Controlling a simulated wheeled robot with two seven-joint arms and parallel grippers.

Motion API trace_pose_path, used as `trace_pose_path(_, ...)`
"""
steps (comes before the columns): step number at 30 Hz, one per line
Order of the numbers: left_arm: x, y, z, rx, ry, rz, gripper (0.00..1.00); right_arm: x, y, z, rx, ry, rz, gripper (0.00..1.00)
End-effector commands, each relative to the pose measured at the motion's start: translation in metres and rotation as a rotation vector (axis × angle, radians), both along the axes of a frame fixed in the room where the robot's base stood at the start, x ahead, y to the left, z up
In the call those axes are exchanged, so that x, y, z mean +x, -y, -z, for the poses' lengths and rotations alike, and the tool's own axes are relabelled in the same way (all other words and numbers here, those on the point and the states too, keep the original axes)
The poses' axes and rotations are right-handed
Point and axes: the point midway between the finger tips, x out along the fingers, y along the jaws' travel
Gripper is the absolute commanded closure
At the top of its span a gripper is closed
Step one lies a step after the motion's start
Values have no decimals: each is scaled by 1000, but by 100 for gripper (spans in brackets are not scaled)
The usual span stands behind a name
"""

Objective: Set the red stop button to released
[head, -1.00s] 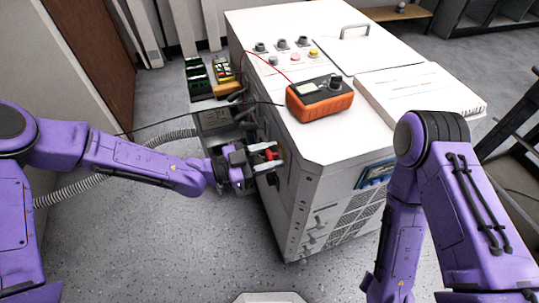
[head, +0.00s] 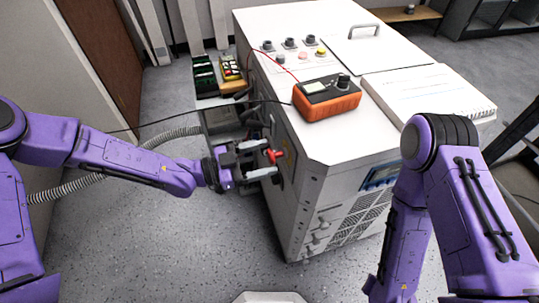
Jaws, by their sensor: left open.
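A red knob-like part (head: 275,156), which looks like the stop button, sticks out from the left side face of the white cabinet (head: 320,150). Whether it is pressed in or released cannot be told at this size. My left gripper (head: 263,160) is open beside that face, with one finger above and one below the red part as seen in the head view. Contact between fingers and red part cannot be made out. My right arm (head: 450,200) hangs at the right, and its gripper is out of the picture.
The cabinet top holds an orange meter (head: 326,99) with leads, a white booklet (head: 428,97) and a row of knobs and buttons (head: 290,43). A grey corrugated hose (head: 110,165) runs behind my left arm. The floor in front is clear.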

Motion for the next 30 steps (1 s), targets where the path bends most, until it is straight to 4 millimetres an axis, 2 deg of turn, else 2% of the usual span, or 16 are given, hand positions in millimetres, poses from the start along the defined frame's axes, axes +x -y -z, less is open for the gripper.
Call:
trace_pose_path(6, -16, -51, -1, -2, 1, -5, 31, 0, 0, 0, 0, 0, 0, 100)
trace_pose_path(12, -25, -77, 0, -2, -1, -3, 31, 0, 0, 0, 0, 0, 0, 100)
trace_pose_path(30, -24, -81, 0, -14, -35, -14, 31, 0, 0, 0, 0, 0, 0, 100)
